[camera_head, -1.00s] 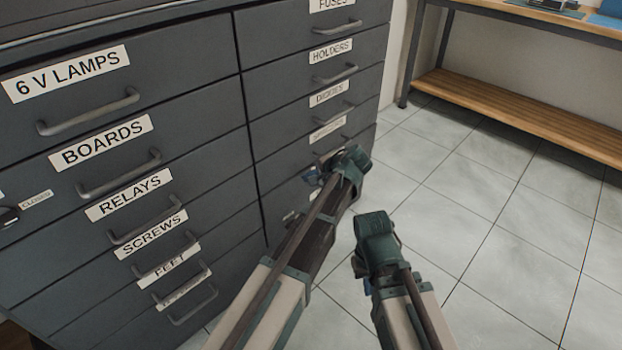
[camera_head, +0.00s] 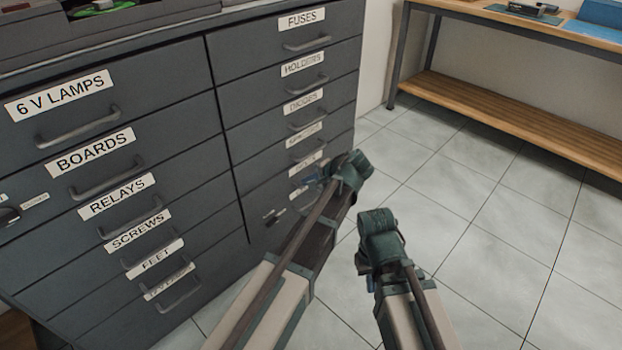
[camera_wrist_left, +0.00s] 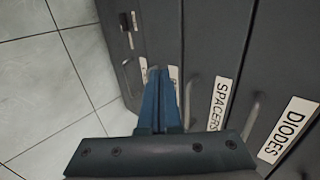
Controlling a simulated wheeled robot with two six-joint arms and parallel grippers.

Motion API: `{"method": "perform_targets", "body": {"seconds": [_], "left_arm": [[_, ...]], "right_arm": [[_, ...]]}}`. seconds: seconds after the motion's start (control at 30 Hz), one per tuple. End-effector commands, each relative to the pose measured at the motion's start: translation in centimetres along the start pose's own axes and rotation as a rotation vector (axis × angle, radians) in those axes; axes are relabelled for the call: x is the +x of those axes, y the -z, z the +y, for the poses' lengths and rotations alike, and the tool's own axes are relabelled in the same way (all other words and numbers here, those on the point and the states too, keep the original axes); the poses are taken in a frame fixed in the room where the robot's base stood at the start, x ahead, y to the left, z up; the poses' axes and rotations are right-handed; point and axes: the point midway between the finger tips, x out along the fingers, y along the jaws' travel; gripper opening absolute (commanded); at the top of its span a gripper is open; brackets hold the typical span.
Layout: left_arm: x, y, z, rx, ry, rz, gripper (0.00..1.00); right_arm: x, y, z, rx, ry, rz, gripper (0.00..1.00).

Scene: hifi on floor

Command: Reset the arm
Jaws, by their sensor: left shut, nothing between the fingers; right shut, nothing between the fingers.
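My left arm reaches up from the bottom centre of the head view, in front of the grey drawer cabinet (camera_head: 225,150). Its gripper (camera_head: 322,176) is near the cabinet's lower right drawers, partly hidden by the wrist. In the left wrist view the blue fingers (camera_wrist_left: 156,75) are shut together and empty, beside the drawer fronts; I cannot tell whether they touch. My right arm is to the right of it, over the floor. Its gripper (camera_head: 367,273) is shut and empty, mostly hidden behind its own wrist.
The cabinet's drawers look closed, with labels such as SPACERS (camera_wrist_left: 218,103) and DIODES (camera_wrist_left: 287,130). A workbench (camera_head: 510,20) with a wooden lower shelf (camera_head: 520,115) stands at the back right. The tiled floor (camera_head: 480,250) on the right is clear.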

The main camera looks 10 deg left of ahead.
Motion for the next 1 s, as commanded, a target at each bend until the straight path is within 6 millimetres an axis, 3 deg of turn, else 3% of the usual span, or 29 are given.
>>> {"method": "perform_targets", "body": {"seconds": [0.4, 0.47, 0.7, 1.0], "left_arm": [[-0.1, -1.0, -0.1, -0.015, -0.018, -0.006, 0.0], [0.2, -2.6, 0.5, -0.047, -0.062, -0.018, 0.0], [0.8, -11.1, 5.3, -0.281, -0.371, -0.092, 0.0], [-1.1, -16.5, 9.6, -0.486, -0.647, -0.151, 0.0]], "right_arm": [[-0.5, 0.0, 0.0, -0.002, 0.0, 0.0, 0.0], [-0.5, 0.0, 0.0, -0.002, 0.0, 0.0, 0.0], [-0.5, 0.0, 0.0, -0.001, 0.0, 0.0, 0.0], [-0.5, 0.0, 0.0, -0.001, 0.0, 0.0, 0.0]]}}
